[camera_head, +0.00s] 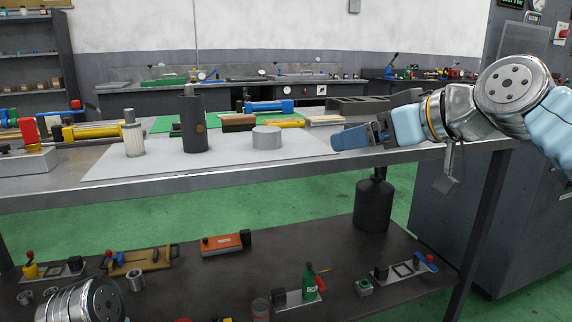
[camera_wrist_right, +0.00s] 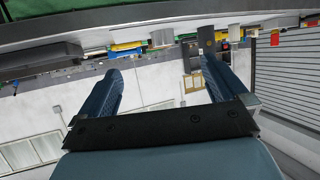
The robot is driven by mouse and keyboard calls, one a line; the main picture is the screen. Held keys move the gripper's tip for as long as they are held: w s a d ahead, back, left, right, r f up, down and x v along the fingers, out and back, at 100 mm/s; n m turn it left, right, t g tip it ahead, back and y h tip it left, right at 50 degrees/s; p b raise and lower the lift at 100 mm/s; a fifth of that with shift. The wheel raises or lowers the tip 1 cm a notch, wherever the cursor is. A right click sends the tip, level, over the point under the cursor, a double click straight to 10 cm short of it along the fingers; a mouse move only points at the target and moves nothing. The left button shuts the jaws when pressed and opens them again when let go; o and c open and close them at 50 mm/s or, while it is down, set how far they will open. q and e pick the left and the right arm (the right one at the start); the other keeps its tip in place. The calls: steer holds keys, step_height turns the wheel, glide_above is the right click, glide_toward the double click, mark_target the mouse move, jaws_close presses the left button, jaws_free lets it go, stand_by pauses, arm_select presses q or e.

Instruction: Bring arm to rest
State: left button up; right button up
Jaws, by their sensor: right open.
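My right arm comes in from the right in the head view. Its gripper (camera_head: 352,137) points left, just above the right part of the workbench (camera_head: 221,183). In the right wrist view the two blue fingers of this gripper (camera_wrist_right: 160,82) stand wide apart with nothing between them. Of my left arm only a rounded metal joint shows at the bottom left of the head view; its gripper is out of view.
A grey mat (camera_head: 262,167) on the bench holds a dark cylinder (camera_head: 194,124), a light filter-like cylinder (camera_head: 134,139) and a short grey disc (camera_head: 267,138). A black bottle-shaped vessel (camera_head: 373,205) stands on the lower shelf (camera_head: 200,282). A grey cabinet (camera_head: 520,220) stands right.

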steer(key=w+f+m+g+h+p, duration=0.15)
steer(key=w+f, duration=0.35)
steer(key=f, duration=0.5)
steer(key=w+f+m+g, duration=0.15)
steer(key=w+f, duration=0.35)
steer(key=f, duration=0.5)
step_height(320, 180, down, 21)
steer(key=m+g+h+p, duration=0.1)
steer(key=m+g+p, duration=0.1)
steer(key=m, duration=0.1)
steer(key=s+a+f+m+g+h+p, duration=0.1)
steer(key=s+f, duration=0.5)
steer(key=f, duration=0.3)
steer(key=s+a+f+m+g+p, duration=0.1)
steer(key=s+f, duration=0.6)
steer(key=f, duration=0.2)
steer(key=s+f+g, duration=0.1)
steer(key=s+f, duration=0.2)
steer(key=s, duration=0.4)
steer(key=s+f+m+g+p, duration=0.1)
steer(key=s+f, duration=0.3)
steer(key=s, duration=0.3)
steer(key=shift+s+d+f+g+h, duration=0.15)
steer(key=shift+s+d+g+h, duration=0.1)
steer(key=shift+s+g+h, duration=0.15)
